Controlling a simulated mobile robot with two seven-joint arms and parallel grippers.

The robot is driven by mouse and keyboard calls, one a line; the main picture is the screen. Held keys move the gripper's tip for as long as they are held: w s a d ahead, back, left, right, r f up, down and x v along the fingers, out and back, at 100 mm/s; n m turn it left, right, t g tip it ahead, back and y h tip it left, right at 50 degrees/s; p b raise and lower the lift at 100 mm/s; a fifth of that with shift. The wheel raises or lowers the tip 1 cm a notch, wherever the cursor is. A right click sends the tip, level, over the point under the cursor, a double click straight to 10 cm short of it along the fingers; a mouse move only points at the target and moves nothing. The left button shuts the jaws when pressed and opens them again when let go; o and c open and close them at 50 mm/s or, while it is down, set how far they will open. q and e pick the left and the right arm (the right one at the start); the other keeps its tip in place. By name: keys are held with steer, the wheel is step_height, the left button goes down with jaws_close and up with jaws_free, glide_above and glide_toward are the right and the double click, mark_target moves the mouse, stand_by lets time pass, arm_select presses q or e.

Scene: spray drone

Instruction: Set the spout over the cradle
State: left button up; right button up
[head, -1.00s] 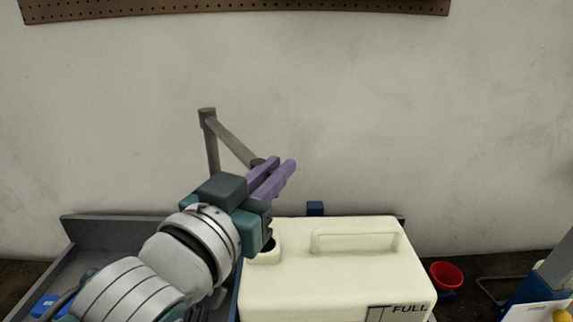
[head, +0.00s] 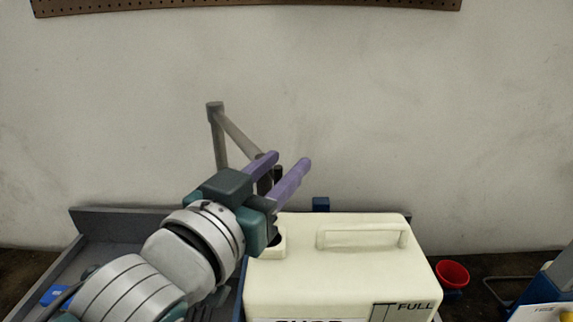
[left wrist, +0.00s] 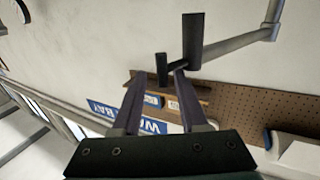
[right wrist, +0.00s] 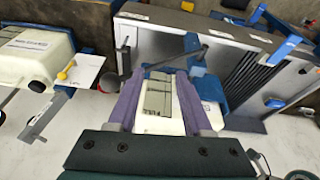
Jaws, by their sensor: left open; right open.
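The spout is a grey swing arm (head: 237,136) on an upright post, reaching right above a white tank (head: 345,270) with a filler neck at its left. Its dark end piece (head: 277,175) shows among the purple fingers of my left gripper (head: 288,160). In the left wrist view, the spout has a thick dark cylinder (left wrist: 193,36) and a short dark stub (left wrist: 163,69) that appears in the gap between the open fingertips (left wrist: 158,74). I cannot tell whether they touch. My right gripper (right wrist: 160,72) is open and empty, seen only in its wrist view. I cannot make out the cradle for certain.
A grey tray wall (head: 115,222) stands behind my left arm. A red cup (head: 452,273) is right of the tank. The wall above is clear up to a pegboard (head: 250,4).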

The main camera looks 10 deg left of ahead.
arm_select(q)
steer(key=b+v, duration=0.1)
steer(key=v, duration=0.8)
steer(key=shift+s, duration=0.1)
steer(key=s+a+f+n+g+y, duration=0.2)
steer(key=s+a+f+g+y, duration=0.3)
steer(key=a+f, duration=0.15)
steer(key=s+a+f+g+y, duration=0.1)
steer(key=s+a+f+g, duration=0.1)
steer(key=s+g, duration=0.35)
steer(key=s+a+f+g, duration=0.2)
steer(key=s, duration=0.6)
step_height(320, 180, up, 22)
steer(key=s+p, duration=0.1)
steer(key=p, duration=2.1)
steer(key=shift+s+g, duration=0.2)
steer(key=shift+g, duration=0.15)
